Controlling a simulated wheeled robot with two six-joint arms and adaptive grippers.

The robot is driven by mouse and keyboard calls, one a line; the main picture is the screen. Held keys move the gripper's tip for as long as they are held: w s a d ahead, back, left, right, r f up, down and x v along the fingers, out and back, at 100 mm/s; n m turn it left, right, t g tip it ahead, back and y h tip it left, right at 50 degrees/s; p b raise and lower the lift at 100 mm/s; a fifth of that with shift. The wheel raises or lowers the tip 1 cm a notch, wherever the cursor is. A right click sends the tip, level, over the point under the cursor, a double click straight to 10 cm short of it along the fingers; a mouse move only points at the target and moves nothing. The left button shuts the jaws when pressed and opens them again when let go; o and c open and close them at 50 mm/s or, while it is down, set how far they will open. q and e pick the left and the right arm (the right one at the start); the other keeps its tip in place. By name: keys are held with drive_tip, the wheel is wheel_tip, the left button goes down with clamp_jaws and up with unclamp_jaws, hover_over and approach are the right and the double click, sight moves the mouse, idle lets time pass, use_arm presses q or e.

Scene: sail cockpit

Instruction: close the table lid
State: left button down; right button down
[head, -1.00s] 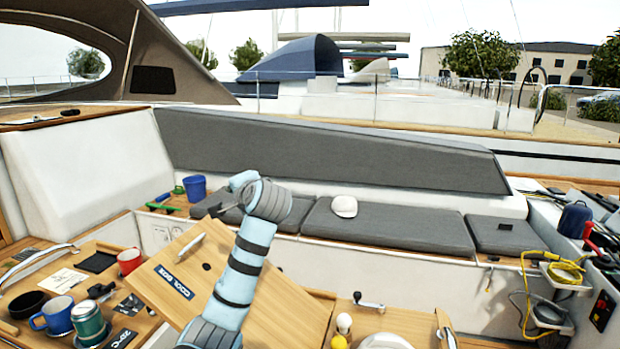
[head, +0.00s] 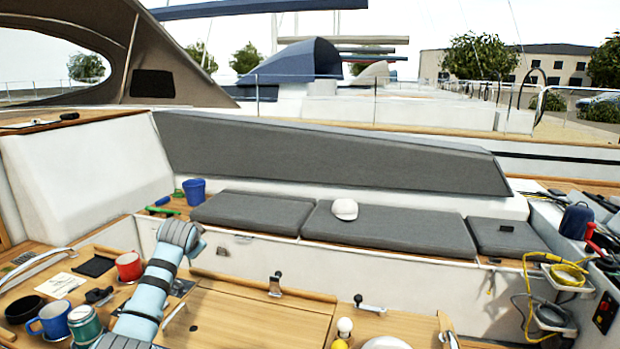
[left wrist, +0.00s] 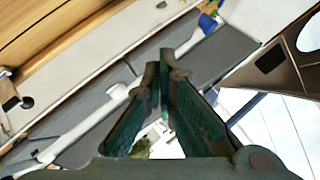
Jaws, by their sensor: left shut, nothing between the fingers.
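The wooden table lid (head: 250,318) lies flat, level with the table top around it, at the bottom middle of the head view. My left arm reaches up along the lid's left side and covers part of the table there. The fingers of my left gripper are hidden behind my wrist in the head view. In the left wrist view, my left gripper (left wrist: 163,65) is shut and empty, its fingertips together, apart from the lid. My right gripper is not in view.
A blue mug (head: 50,318), a green mug (head: 85,325) and a red mug (head: 129,265) stand left of my arm. A metal latch (head: 275,285) rises at the lid's far edge. Grey cushions (head: 385,237) and a white cap (head: 344,209) lie beyond.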

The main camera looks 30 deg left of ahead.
use_arm(q)
drive_tip(key=shift+n+h, duration=0.5)
drive_tip(key=shift+h, duration=0.3)
drive_tip(key=a+f+b, duration=0.1)
drive_tip(key=f, duration=0.2)
drive_tip(key=a+f+b, duration=0.2)
drive_tip(key=f, duration=0.2)
drive_tip(key=s+a+f+b, duration=0.1)
drive_tip(key=f+b, duration=0.1)
drive_tip(key=f, duration=0.2)
drive_tip(key=shift+a+f, duration=0.2)
drive_tip(key=shift+f, duration=0.05)
drive_tip(key=shift+a+f, duration=0.1)
drive_tip(key=shift+f, duration=0.25)
drive_tip(key=shift+r, duration=0.1)
drive_tip(key=s+d+r+p, duration=0.1)
drive_tip(key=s+r+p, duration=0.3)
drive_tip(key=s+r, duration=0.3)
wheel_tip(320, 180, up, 4)
drive_tip(key=shift+f+p, duration=0.1)
drive_tip(key=shift+p, duration=0.2)
drive_tip(key=shift+d, duration=0.1)
